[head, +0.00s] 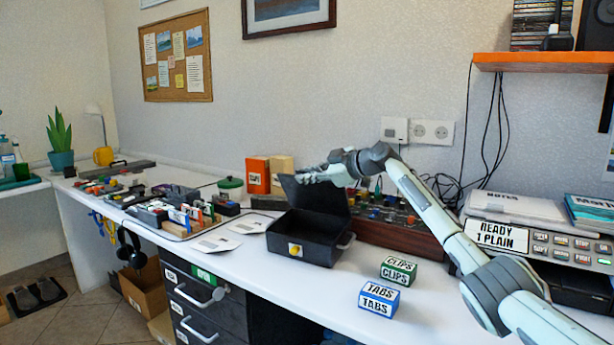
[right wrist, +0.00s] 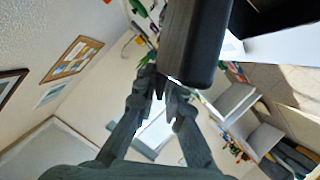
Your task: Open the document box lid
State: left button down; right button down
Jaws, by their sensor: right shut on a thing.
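The document box (head: 318,245) is a dark box on the white desk, with a yellow button on its front and a handle on its right side. Its lid (head: 325,198) stands raised, hinged at the back and tilted up, and the box mouth is uncovered. My right gripper (head: 302,178) is at the lid's upper left edge, shut on it. In the right wrist view, the gripper fingers (right wrist: 168,88) meet at the dark lid (right wrist: 196,45), which hides part of the fingertips. My left gripper is in neither view.
A CLIPS box (head: 399,269) and a TABS box (head: 379,299) stand on the desk right of the document box. A wooden control panel (head: 400,232) sits behind it. A printer (head: 520,235) is at right, an orange shelf (head: 545,62) above. Clutter covers the left desk.

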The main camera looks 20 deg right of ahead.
jog(key=shift+r, duration=0.1)
dwell(0.4)
jog(key=c, duration=1.7)
grip_release()
jog(key=shift+c, duration=0.2)
jog(key=v, duration=0.9)
jog(key=shift+a, duration=0.1)
jog(key=v, duration=1.2)
jog(key=shift+s, duration=0.1)
jog(key=shift+c, duration=0.2)
